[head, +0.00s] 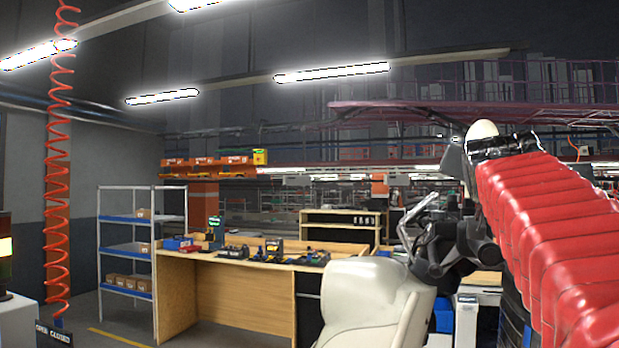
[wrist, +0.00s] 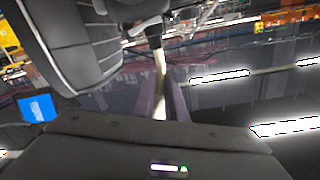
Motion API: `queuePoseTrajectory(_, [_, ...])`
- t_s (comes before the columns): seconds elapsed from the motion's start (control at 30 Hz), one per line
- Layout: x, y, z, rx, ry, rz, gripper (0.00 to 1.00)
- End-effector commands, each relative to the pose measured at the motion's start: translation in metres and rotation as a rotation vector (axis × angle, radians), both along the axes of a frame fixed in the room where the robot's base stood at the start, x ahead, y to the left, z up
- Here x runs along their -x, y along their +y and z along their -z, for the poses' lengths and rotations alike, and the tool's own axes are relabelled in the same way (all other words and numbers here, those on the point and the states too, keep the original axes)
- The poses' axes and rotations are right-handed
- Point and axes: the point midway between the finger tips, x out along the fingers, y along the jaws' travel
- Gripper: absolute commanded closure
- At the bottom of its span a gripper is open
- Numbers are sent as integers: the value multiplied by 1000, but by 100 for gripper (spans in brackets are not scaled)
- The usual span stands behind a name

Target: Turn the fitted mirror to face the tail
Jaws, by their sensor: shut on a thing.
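The fitted mirror shows as a pale rounded shell (head: 482,129) at the right of the head view, just beyond the end of my red-sleeved arm. In the wrist view its pale narrow edge (wrist: 160,70) stands between the two purple-grey fingers of my gripper (wrist: 161,92). My gripper is shut on it. A black joint sits just beyond the fingers. In the head view my arm hides the fingers and part of the mirror. Which way the glass faces cannot be seen. Dark handlebar parts (head: 430,262) and a cream body panel (head: 368,298) lie below and left.
A dark ribbed rounded part (wrist: 75,40) is close beside the fingers in the wrist view. A wooden bench (head: 243,300) with tools and a metal shelf rack (head: 127,224) stand farther left. A coiled orange hose (head: 57,190) hangs at far left.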

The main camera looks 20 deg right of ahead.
Motion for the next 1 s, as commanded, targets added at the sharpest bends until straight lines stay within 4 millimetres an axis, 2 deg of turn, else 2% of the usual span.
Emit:
queuePoseTrajectory(0.03, [-2, -1, 5, -7, 8, 0, 100])
queuePoseTrajectory(1.0, [-8, 4, 7, -11, 14, 133, 100])
